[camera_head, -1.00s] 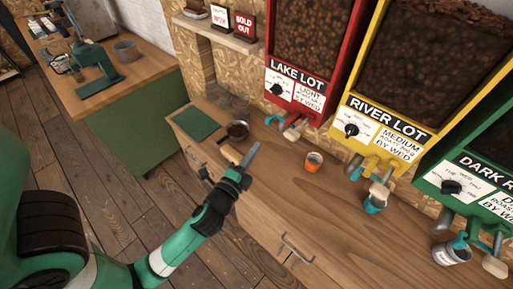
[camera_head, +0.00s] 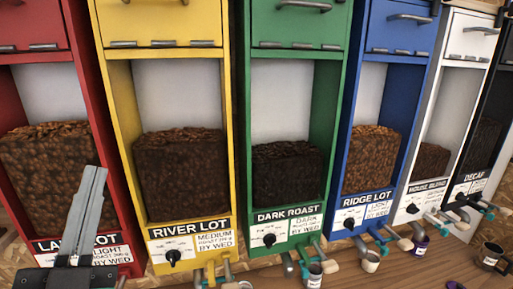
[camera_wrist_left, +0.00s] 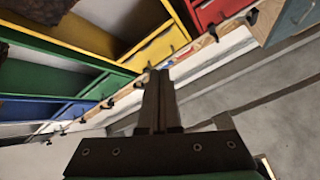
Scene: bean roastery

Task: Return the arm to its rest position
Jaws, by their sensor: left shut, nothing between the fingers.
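My left gripper (camera_head: 97,172) stands at the lower left of the head view, its fingers pointing up in front of the red Lake Lot dispenser (camera_head: 48,150). The fingers are together and empty. In the left wrist view the gripper (camera_wrist_left: 158,75) shows its closed fingers pointing up the picture, with nothing between them. The fingers overlap part of the Lake Lot sign in the head view. I cannot tell whether they touch the dispenser. My right gripper is not in view.
A row of dispensers runs rightward: yellow River Lot (camera_head: 112,100), green Dark Roast (camera_head: 240,120), blue Ridge Lot (camera_head: 345,120), then white and black ones. Small cups, such as the cream cup (camera_head: 370,262), stand below the spouts. Some bare wooden counter (camera_head: 415,275) shows at the bottom right.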

